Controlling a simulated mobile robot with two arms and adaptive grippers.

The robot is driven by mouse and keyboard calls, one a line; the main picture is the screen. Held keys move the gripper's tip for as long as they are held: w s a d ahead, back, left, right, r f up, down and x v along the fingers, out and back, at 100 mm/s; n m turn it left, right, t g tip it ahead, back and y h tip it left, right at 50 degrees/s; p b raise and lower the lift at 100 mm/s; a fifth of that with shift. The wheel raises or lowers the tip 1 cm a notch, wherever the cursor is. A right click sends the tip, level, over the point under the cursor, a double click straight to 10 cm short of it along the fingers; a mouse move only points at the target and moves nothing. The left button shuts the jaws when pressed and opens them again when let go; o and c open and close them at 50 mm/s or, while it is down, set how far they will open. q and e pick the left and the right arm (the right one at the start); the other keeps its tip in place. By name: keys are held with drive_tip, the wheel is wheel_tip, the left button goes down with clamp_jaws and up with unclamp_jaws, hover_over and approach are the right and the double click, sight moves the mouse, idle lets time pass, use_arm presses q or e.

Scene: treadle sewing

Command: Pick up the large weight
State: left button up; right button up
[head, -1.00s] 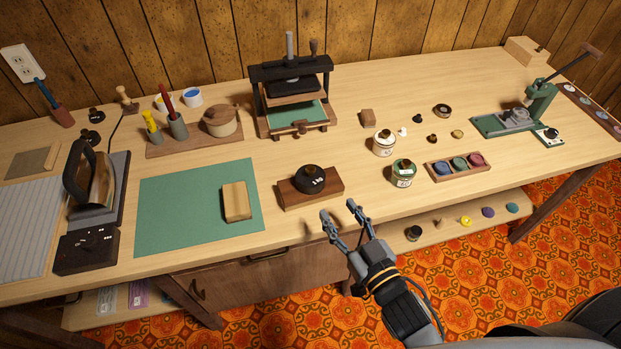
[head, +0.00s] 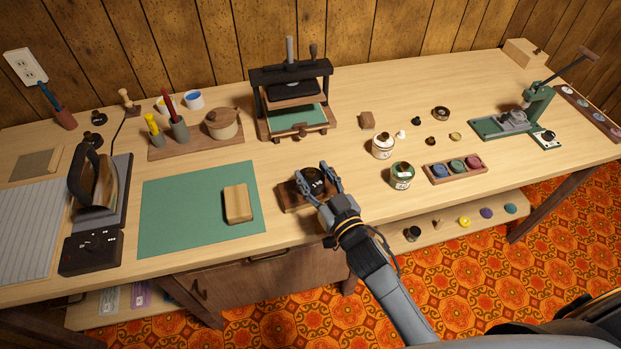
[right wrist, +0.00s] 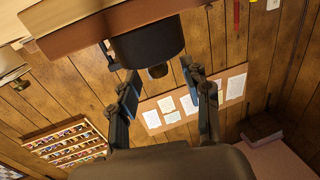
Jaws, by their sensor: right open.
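The large weight (head: 313,181) is black and rounded with a pale mark, and it sits on a dark wooden block (head: 289,197) near the table's front edge. In the head view my right gripper (head: 311,172) is open, with one finger on each side of the weight. In the right wrist view the weight (right wrist: 148,45) and its knob show at the top, between the open fingers (right wrist: 160,75). I cannot tell whether the fingers touch it. Part of the weight and block is hidden by my gripper. My left gripper is not in view.
A green mat (head: 190,205) with a wooden block (head: 237,203) lies to the left. A press (head: 292,90) stands behind. A white jar (head: 382,147) and a green jar (head: 401,175) stand to the right, near a tray of colours (head: 456,169).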

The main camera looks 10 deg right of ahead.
drive_tip(key=shift+x, duration=1.15)
drive_tip(key=shift+s, duration=0.1)
clamp_jaws()
drive_tip(key=shift+r, duration=0.15)
drive_tip(key=shift+r, duration=0.1)
